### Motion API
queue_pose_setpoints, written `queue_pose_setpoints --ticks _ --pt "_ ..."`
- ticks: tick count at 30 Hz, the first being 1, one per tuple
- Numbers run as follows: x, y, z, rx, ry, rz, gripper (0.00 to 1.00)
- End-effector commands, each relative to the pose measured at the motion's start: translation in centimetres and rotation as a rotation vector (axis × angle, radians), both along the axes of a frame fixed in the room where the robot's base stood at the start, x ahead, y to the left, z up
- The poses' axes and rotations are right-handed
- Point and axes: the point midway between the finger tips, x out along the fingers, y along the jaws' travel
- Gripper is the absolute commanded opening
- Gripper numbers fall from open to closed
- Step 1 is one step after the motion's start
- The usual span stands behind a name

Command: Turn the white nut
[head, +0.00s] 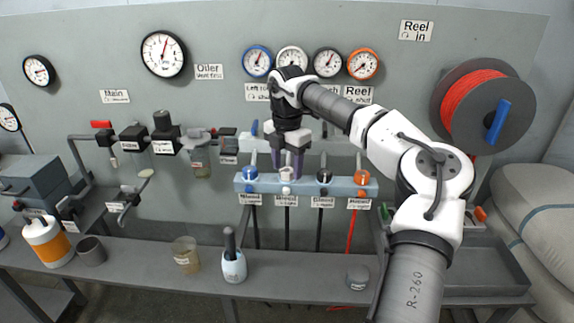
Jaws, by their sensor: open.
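The white nut (287,174) sits on the light-blue manifold bar (342,186), between a blue nut (250,175) and a black nut (323,177). An orange nut (361,177) is at the bar's right end. My gripper (287,163) points down at the white nut, with its two purple fingers open, one to each side of the nut's upper part as seen here. I cannot tell whether the fingers touch it. The fingers partly cover the nut's top and the panel behind.
Several gauges line the wall above, with a red hose reel (472,103) at right. Hoses hang below the bar.

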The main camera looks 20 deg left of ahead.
Motion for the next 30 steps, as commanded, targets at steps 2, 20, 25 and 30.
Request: queue_pose_setpoints --ticks 2,20,25,30 --pt "0.0 0.1 1.0 0.001 -0.003 0.0 0.53" --pt "0.0 0.1 12.6 0.002 -0.002 -0.001 0.53" --pt "0.0 0.0 13.4 0.003 -0.001 0.0 0.53" --pt "0.0 0.0 13.4 0.002 -0.001 0.0 0.53"
